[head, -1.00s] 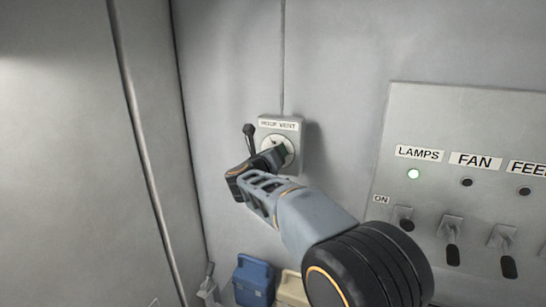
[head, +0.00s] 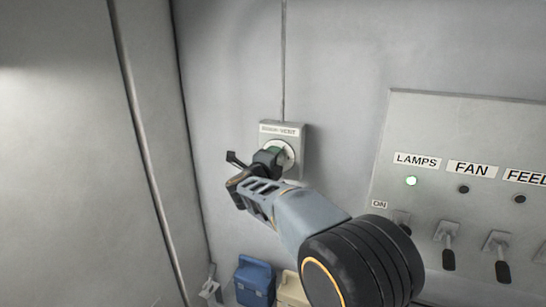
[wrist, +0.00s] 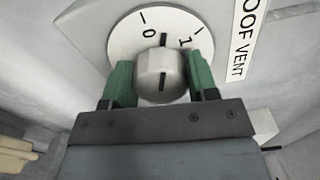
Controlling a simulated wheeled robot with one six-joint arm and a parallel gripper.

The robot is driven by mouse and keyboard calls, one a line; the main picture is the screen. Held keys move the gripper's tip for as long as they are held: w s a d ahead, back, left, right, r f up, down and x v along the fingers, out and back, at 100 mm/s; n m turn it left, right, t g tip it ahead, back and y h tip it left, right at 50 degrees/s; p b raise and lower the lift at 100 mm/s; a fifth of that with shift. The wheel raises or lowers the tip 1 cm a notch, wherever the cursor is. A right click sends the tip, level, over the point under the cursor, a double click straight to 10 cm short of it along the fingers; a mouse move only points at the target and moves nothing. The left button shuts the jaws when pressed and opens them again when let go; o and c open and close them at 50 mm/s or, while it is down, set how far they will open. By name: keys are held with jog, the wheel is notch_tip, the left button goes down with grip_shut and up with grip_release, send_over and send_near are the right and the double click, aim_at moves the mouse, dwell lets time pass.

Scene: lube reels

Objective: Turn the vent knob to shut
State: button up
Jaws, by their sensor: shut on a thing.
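The vent knob (wrist: 161,76) is a round silver knob with a black line, on a white dial (wrist: 125,38) marked 0 and 1. In the wrist view its line points between the two marks. My gripper (wrist: 160,85) is shut on the knob, with green finger pads on its left and right sides. In the head view my gripper (head: 272,158) reaches the dial on the roof vent plate (head: 298,140) and hides most of the knob.
A blue container (head: 254,280) and a cream one (head: 291,288) stand below. A wall corner is to the left.

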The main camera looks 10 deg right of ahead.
jog(key=shift+n+p, duration=0.95)
jog(key=shift+n, duration=1.25)
jog(key=o, duration=0.9)
jog(key=b+v, duration=0.4)
jog(key=v, duration=0.9)
jog(key=shift+s+a, duration=0.25)
jog(key=shift+s, duration=0.1)
jog(key=shift+a+f, duration=0.1)
